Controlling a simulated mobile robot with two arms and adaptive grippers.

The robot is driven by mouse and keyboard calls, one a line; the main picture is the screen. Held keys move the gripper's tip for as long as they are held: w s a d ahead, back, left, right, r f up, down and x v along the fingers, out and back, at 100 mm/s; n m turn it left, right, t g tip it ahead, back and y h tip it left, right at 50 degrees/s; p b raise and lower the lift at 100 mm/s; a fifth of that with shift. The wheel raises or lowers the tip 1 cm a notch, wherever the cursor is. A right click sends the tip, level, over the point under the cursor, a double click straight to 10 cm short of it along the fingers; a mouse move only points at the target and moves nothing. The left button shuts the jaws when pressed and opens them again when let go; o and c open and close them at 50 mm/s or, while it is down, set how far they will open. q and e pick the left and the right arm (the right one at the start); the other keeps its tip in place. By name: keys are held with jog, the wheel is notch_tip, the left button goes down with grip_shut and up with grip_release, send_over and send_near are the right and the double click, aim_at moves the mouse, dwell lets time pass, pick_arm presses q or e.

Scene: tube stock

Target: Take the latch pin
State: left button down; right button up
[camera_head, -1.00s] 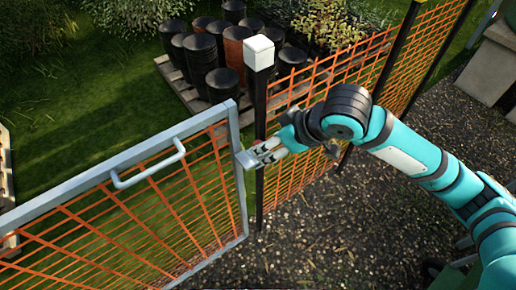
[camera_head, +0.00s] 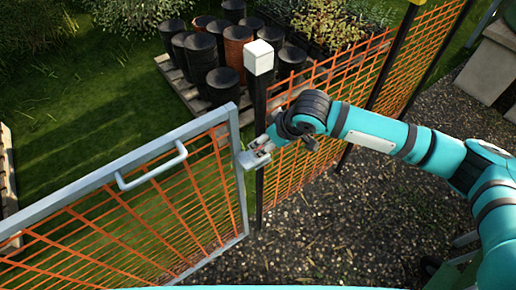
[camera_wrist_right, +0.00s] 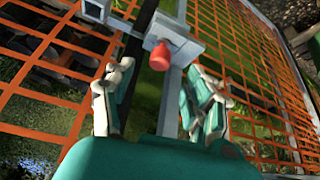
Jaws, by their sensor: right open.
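The latch pin (camera_wrist_right: 160,55) shows in the right wrist view as a red knob on a grey latch block. It sits at the gate's free edge beside the dark post. My right gripper (camera_wrist_right: 160,76) is open, with one finger on each side of the view and the red knob between and beyond their tips. The fingers do not appear to touch it. In the head view the right gripper (camera_head: 264,150) is at the gate's latch plate (camera_head: 245,160), and the pin cannot be made out there. My left gripper is not in view.
The grey-framed gate (camera_head: 237,165) with orange mesh and a pull handle (camera_head: 152,168) stands at left. A dark post with a white cap (camera_head: 259,57) rises beside the latch. Orange mesh fence continues right. Barrels (camera_head: 222,85) stand on a pallet behind. Gravel in front is clear.

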aim_at(260, 147)
jog(key=p+x, duration=0.1)
jog(key=x, duration=0.3)
jog(key=shift+f+p, duration=0.3)
jog(key=shift+w+a+f, duration=0.2)
jog(key=shift+w+f, duration=0.05)
jog(key=shift+f, duration=0.3)
jog(key=shift+r, duration=0.1)
grip_shut()
